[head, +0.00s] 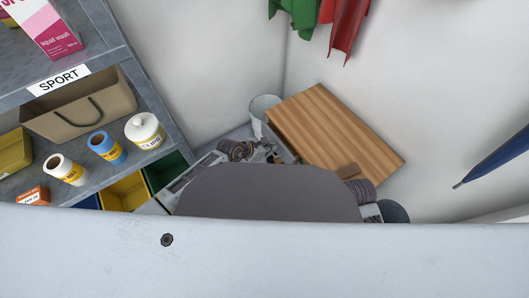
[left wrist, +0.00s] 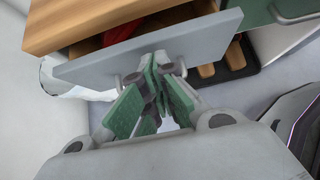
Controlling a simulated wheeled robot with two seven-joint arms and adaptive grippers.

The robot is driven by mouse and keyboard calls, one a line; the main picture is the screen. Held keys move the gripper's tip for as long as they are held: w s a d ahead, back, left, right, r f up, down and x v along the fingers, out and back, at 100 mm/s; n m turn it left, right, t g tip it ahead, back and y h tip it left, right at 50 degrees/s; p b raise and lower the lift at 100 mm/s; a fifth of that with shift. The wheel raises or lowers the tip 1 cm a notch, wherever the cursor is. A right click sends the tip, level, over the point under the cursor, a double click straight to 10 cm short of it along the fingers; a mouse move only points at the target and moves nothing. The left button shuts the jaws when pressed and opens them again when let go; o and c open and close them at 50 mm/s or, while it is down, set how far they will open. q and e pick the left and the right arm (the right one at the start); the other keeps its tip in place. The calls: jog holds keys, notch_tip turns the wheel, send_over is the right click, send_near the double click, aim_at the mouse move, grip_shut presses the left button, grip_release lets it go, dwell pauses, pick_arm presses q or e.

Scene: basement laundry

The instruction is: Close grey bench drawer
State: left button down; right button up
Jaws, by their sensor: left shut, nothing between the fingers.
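The grey bench drawer (left wrist: 215,38) shows in the left wrist view, pulled out under a wooden bench top (left wrist: 85,22). Its grey front has a small metal handle (left wrist: 133,78), and something red (left wrist: 120,32) lies inside. My left gripper (left wrist: 162,62) is shut and empty, with its green-padded fingers pointing at the drawer front beside the handle. I cannot tell whether the fingertips touch it. In the head view the wooden bench top (head: 335,130) shows in the corner, but the drawer is hidden. My right gripper is not in view.
Grey shelves at the left hold a tan SPORT basket (head: 85,108), spools and a white jar (head: 145,131). A white bucket (head: 264,108) stands behind the bench. A blue umbrella (head: 495,158) hangs at the right. A dark tray (left wrist: 235,78) lies beyond the drawer.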

aim_at(279, 145)
pick_arm(q)
jog(key=shift+w+d, duration=0.25)
jog(key=shift+d, duration=0.1)
jog(key=shift+w+d, duration=0.15)
jog(key=shift+w+d, duration=0.5)
jog(key=shift+d, duration=0.2)
jog(key=shift+w+d, duration=0.15)
jog(key=shift+d, duration=0.05)
jog(key=shift+a, duration=0.1)
